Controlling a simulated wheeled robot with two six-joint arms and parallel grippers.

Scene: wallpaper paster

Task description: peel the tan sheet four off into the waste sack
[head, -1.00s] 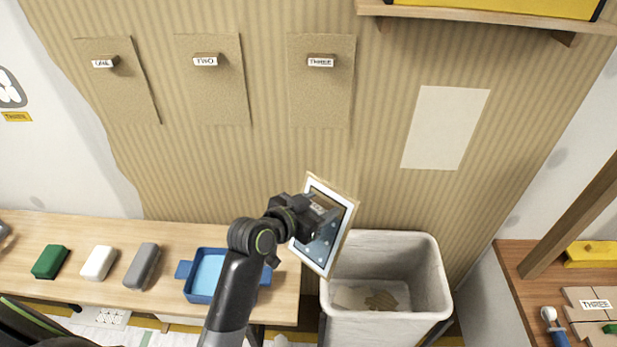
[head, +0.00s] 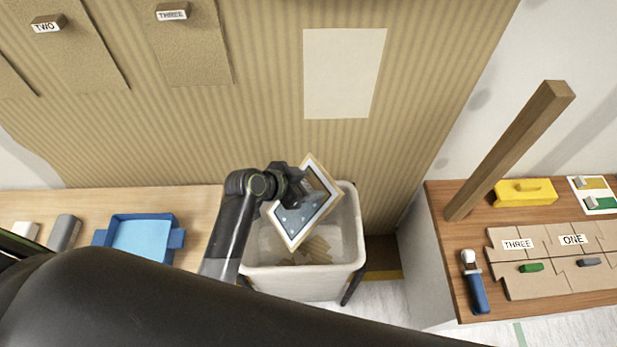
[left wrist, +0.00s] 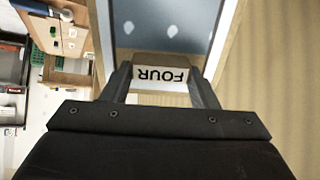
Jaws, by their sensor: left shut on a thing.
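My left gripper (head: 293,185) is shut on a block marked FOUR, seen between its fingers in the left wrist view (left wrist: 160,74). The block is on a tilted, tan-edged rectangular sheet (head: 318,188) with a white border and a blue-grey face with pale spots. In the head view the sheet overlaps the opening of the off-white waste sack (head: 305,284); I cannot tell how far above the rim it is. Tan scraps lie inside the sack. A pale bare patch (head: 345,72) shows on the striped wall. My right gripper is not in view.
Tan sheets TWO (head: 55,50) and THREE (head: 193,45) hang on the wall. A blue tray (head: 140,238) stands on the left bench. The right bench holds a yellow block (head: 525,193), a blue-handled tool (head: 475,285) and a slanting wooden post (head: 510,150).

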